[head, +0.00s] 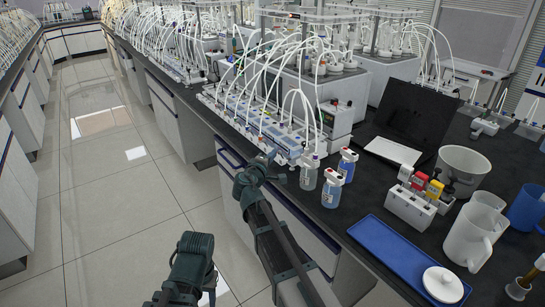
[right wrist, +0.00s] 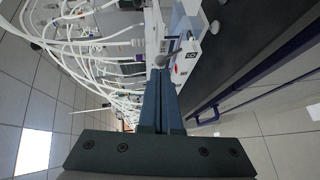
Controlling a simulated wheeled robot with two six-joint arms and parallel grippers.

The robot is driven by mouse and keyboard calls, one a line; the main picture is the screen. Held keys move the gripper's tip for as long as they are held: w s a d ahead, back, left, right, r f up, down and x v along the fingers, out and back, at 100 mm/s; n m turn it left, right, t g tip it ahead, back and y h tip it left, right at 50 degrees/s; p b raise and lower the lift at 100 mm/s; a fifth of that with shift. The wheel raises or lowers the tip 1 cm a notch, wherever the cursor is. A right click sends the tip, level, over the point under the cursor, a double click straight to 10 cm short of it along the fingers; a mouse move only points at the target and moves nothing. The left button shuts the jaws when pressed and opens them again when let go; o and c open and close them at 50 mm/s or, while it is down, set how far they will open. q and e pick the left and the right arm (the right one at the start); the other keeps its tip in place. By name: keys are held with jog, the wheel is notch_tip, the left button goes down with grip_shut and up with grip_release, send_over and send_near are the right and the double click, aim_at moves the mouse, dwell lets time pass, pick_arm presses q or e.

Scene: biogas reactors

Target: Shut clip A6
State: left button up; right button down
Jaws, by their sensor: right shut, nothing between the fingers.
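My right gripper (head: 268,156) is at the bench's front edge, at the near end of a long white and blue clip unit (head: 262,128). In the right wrist view its two blue fingers (right wrist: 160,76) are together with nothing between them. The tips are close to the white end of the unit (right wrist: 187,52), by a small grey lever-like part (right wrist: 172,57) and a red spot. Whether they touch is unclear. A small label there is too blurred to read, so I cannot tell which clip is A6 or its state. My left arm shows low in the head view; its gripper does not.
A blue tray (head: 408,262), a white rack with coloured tops (head: 411,206) and a jug (head: 472,236) are further right. White tubes (right wrist: 82,48) arch over the unit. The aisle floor (head: 115,200) is clear.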

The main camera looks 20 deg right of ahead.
jog(key=d+r+m+g+y+p, duration=0.1)
jog(key=y+p, duration=0.1)
jog(key=p, duration=0.3)
jog(key=w+d+r+m+g+y+p, duration=0.1)
jog(key=d+g+y+p, duration=0.1)
jog(key=p, duration=0.3)
jog(key=d+m+g+y+p, duration=0.1)
jog(key=y+p, duration=0.1)
jog(key=p, duration=0.3)
jog(key=shift+w+d+r+m+g+y, duration=0.25)
jog(key=shift+w+r+m+g+y, duration=0.05)
jog(key=shift+r+y, duration=0.1)
jog(key=shift+r, duration=0.1)
jog(key=shift+r+p, duration=0.7)
